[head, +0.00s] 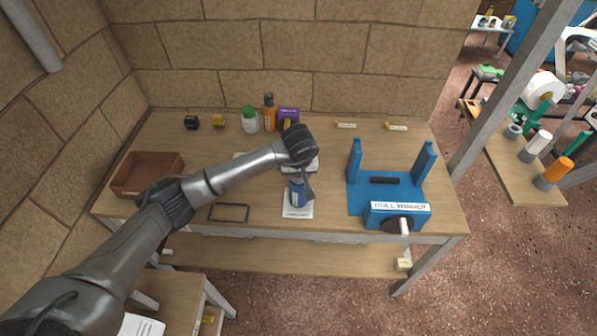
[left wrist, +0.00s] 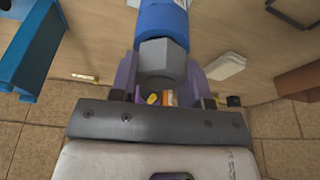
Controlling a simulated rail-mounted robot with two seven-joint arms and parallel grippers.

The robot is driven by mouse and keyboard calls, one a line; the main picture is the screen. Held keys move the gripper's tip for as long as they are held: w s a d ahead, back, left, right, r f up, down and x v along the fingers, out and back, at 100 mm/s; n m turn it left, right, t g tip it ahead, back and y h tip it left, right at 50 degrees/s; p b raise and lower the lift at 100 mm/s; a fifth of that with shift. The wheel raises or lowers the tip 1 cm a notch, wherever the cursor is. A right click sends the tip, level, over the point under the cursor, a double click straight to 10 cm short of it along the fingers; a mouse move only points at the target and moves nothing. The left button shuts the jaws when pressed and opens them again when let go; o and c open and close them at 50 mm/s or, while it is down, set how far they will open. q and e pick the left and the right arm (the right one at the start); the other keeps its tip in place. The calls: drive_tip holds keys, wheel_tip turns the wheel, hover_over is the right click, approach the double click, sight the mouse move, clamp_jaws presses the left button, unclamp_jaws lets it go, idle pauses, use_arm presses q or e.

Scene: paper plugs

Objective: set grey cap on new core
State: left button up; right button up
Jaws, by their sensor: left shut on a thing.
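The new core is a blue cylinder (head: 297,192) standing on a white pad (head: 297,212) near the table's front; it also shows at the top of the left wrist view (left wrist: 162,22). My left gripper (head: 304,183) is over the core. In the left wrist view the left gripper's purple fingers (left wrist: 161,82) are shut on the grey cap (left wrist: 162,58), which has flat-sided faces. The cap lines up with the core's end and appears to meet it; whether it is fully seated I cannot tell. In the head view the gripper hides the cap. My right gripper is not in view.
A blue roll winder (head: 385,200) with two uprights stands close on the right. A brown tray (head: 146,173) and a thin black frame (head: 229,212) lie left. Bottles, including a green-capped one (head: 250,120), stand at the back. The table between core and frame is clear.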

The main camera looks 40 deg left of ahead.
use_arm(q)
drive_tip(key=shift+w+a, duration=0.1)
drive_tip(key=shift+f, duration=0.3)
drive_tip(key=o, duration=0.9)
drive_tip(key=shift+r, duration=0.1)
drive_tip(key=shift+r, duration=0.3)
drive_tip(key=p+v, duration=0.1)
drive_tip(key=v, duration=1.1)
